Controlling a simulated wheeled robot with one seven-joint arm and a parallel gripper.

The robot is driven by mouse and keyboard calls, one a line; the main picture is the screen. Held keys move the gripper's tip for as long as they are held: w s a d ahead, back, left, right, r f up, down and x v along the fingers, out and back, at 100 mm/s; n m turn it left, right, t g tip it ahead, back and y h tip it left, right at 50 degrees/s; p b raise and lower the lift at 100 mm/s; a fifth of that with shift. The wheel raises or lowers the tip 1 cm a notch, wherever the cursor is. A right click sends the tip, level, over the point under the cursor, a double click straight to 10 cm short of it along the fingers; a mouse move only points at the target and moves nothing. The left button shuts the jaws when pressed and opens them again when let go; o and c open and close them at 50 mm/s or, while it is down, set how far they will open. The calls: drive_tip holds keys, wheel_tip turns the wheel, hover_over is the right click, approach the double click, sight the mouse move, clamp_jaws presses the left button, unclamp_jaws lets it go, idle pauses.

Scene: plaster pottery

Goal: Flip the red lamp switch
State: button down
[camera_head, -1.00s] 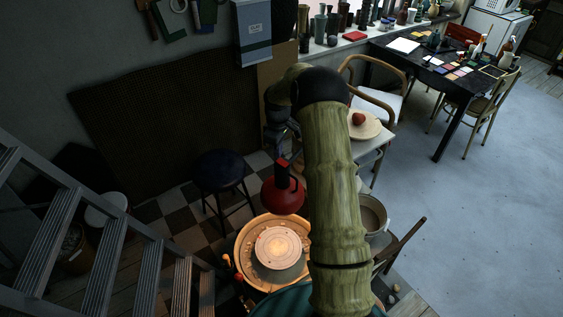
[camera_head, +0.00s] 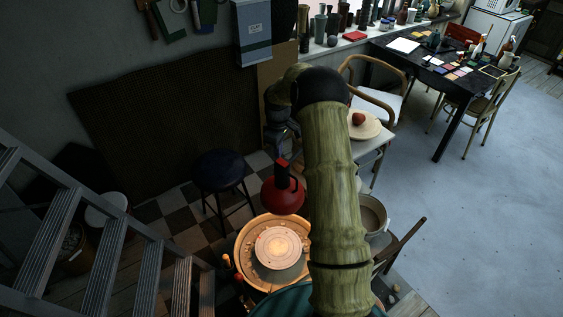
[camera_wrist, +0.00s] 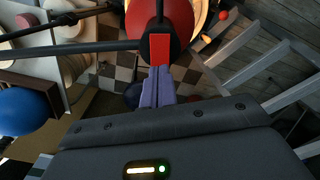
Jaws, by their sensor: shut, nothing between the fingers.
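The red lamp (camera_head: 284,194) hangs over the pottery wheel in the head view, and warm light falls on the wheel below it. In the wrist view its red shade (camera_wrist: 178,14) is at the top, with a red block-shaped part (camera_wrist: 159,49) on the dark stem. I take this part to be the switch. My gripper (camera_wrist: 160,69) is shut and empty, its purple fingers pointing at the red part. The tips look very close to it; I cannot tell whether they touch. In the head view the gripper is small, dark and partly hidden by my arm.
The pottery wheel (camera_head: 243,241) stands below the lamp. A dark stool (camera_head: 219,167) is to its left, and a metal ladder (camera_head: 60,235) is at the lower left. The grey floor farther right is clear.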

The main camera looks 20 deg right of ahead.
drive_tip(key=shift+f+b, duration=0.55)
drive_tip(key=shift+f, duration=0.4)
idle(0.9)
drive_tip(key=shift+r+p, duration=2.45)
drive_tip(key=shift+r, duration=1.15)
drive_tip(key=s+a+m+t+b, duration=0.1)
drive_tip(key=s+a+m+b, duration=0.1)
drive_tip(key=s, duration=0.7)
drive_tip(key=s+a+m+b, duration=0.3)
drive_tip(key=s+a, duration=0.3)
drive_tip(key=s, duration=0.4)
drive_tip(key=s+a+r+m+t+b, duration=0.1)
drive_tip(key=s+a+m+b, duration=0.2)
drive_tip(key=s, duration=0.7)
drive_tip(key=shift+a+t+b, duration=0.3)
drive_tip(key=shift+a+b, duration=0.1)
drive_tip(key=shift+a, duration=0.6)
drive_tip(key=shift+r, duration=0.1)
